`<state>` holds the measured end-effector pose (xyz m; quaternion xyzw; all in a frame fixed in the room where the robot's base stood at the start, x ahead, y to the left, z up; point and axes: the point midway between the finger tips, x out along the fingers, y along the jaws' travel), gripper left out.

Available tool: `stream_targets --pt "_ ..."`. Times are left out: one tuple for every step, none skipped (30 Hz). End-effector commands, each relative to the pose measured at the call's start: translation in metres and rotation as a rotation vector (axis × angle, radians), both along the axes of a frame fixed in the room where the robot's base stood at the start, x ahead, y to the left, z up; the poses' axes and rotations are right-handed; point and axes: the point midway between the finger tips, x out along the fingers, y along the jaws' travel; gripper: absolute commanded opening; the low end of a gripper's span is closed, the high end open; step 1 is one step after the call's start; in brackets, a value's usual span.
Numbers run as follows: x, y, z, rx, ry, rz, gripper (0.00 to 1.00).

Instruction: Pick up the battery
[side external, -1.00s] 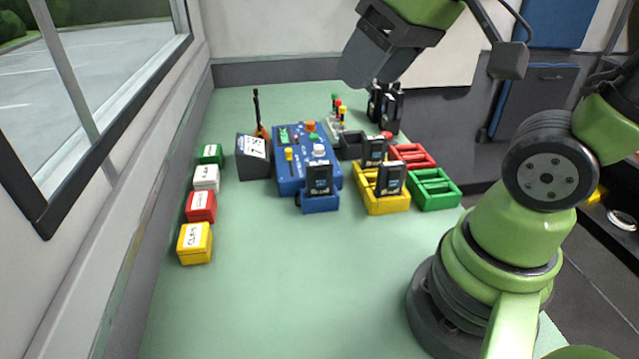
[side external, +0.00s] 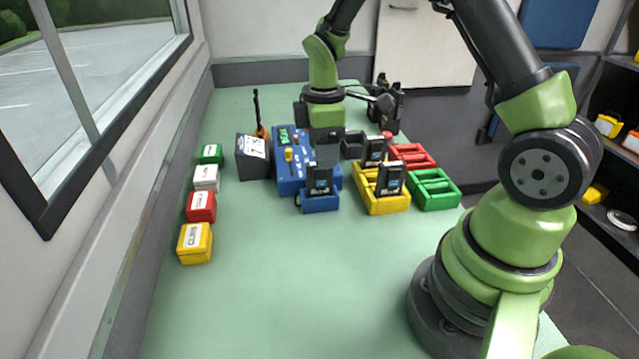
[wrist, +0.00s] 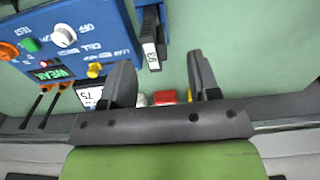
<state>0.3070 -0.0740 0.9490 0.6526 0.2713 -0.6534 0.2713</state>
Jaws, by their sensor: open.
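A black battery (side external: 319,180) with a label stands upright in the blue cradle at the front of the blue tester (side external: 288,178). In the wrist view a black piece with a white label (wrist: 152,45), apparently this battery, shows between and beyond the finger ends. Two similar black batteries (side external: 391,180) (side external: 374,150) stand in the yellow tray (side external: 385,207). My gripper (side external: 324,150) is over the tester, close to the cradle battery. In the wrist view my gripper (wrist: 163,72) has its fingers wide apart with nothing clasped. The tester display reads WEAK.
A dark box (side external: 252,157) labelled 75 stands left of the tester. Yellow (side external: 195,244), red (side external: 201,207), white and green boxes line the window side. Red (side external: 412,156) and green (side external: 434,189) trays stand right. Black items stand behind. The front table area is clear.

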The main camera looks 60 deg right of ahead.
Motion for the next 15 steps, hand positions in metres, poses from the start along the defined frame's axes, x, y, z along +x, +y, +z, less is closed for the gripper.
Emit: stream_targets --pt "0.0 0.0 -0.006 0.001 0.002 0.0 0.56" --pt "0.0 0.0 -0.009 0.001 0.003 0.0 0.56" --pt "0.0 0.0 -0.011 0.001 0.001 -0.001 0.56" --pt "0.0 0.0 -0.013 0.001 0.001 -0.001 0.56" --pt "0.0 0.0 -0.015 0.001 0.001 -0.002 0.56" --pt "0.001 0.0 -0.019 0.001 0.001 -0.003 0.56" --pt "0.002 0.0 -0.023 0.001 0.002 -0.002 0.56" --pt "0.003 0.0 -0.027 0.001 0.003 -0.002 0.56" --pt "0.004 -0.001 -0.034 0.001 0.004 -0.002 0.56" --pt "0.005 -0.001 -0.038 0.001 0.003 -0.001 0.56" --pt "0.006 -0.001 -0.043 0.001 0.004 -0.001 0.56" --pt "0.007 -0.001 -0.048 0.001 0.004 -0.001 0.56" --pt "0.007 -0.001 -0.053 0.001 0.004 -0.002 0.56" --pt "0.007 -0.001 -0.056 0.001 0.003 -0.003 0.56" --pt "0.007 -0.001 -0.06 0.001 0.003 -0.004 0.56"
